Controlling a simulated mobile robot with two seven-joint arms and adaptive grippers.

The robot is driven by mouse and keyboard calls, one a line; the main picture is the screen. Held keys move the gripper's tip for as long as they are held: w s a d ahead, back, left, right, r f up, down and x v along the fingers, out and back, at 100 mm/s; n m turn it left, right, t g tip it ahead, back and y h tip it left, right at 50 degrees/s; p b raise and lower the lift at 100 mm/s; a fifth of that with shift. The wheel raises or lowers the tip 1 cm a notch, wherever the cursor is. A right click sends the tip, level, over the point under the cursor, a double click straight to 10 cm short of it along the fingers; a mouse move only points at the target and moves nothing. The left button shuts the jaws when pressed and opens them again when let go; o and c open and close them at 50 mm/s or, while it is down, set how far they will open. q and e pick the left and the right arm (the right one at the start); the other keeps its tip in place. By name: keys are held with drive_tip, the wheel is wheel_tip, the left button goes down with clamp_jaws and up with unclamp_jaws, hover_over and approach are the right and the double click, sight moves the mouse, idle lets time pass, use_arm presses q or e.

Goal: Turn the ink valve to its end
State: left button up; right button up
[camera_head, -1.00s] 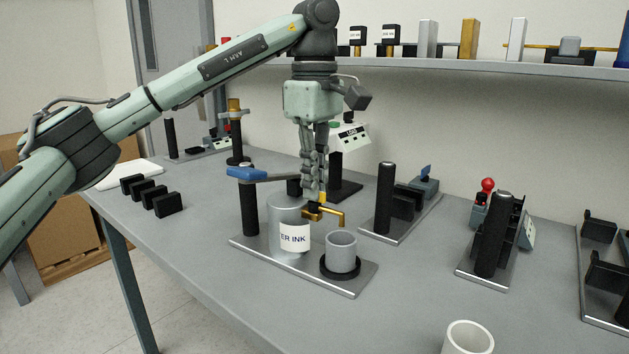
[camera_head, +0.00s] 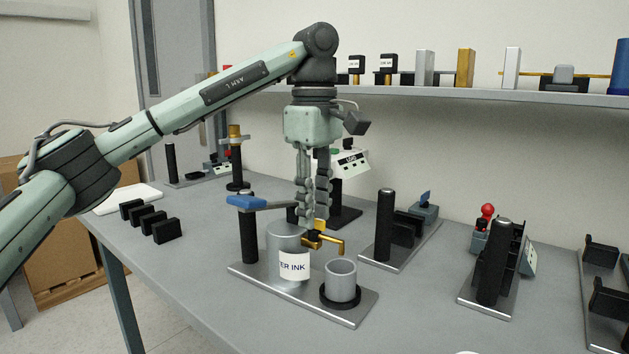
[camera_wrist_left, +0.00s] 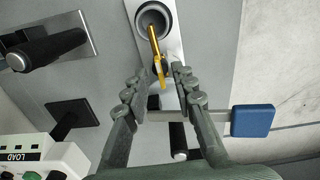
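The ink valve (camera_head: 321,236) is a brass tap with a yellow handle and a bent spout, on the front of the grey ink container (camera_head: 286,240) labelled "ER INK". In the left wrist view the brass tap (camera_wrist_left: 154,45) points away, toward a grey cup. My left gripper (camera_head: 313,218) points down over the valve. In the left wrist view my left gripper (camera_wrist_left: 163,82) is open, one finger on each side of the yellow handle, with a gap between them. Whether a finger touches the handle is not clear. My right gripper is not in view.
The grey cup (camera_head: 341,280) stands in a black ring under the spout. A blue-handled lever (camera_head: 262,203) on a black post is close to the left of the gripper. Other fixtures (camera_head: 402,225) stand to the right. A shelf (camera_head: 430,92) runs along the wall behind.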

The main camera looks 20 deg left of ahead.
use_arm(q)
wheel_tip(320, 180, up, 12)
drive_tip(key=shift+f, duration=0.25)
drive_tip(key=shift+s+f, duration=0.1)
idle(0.4)
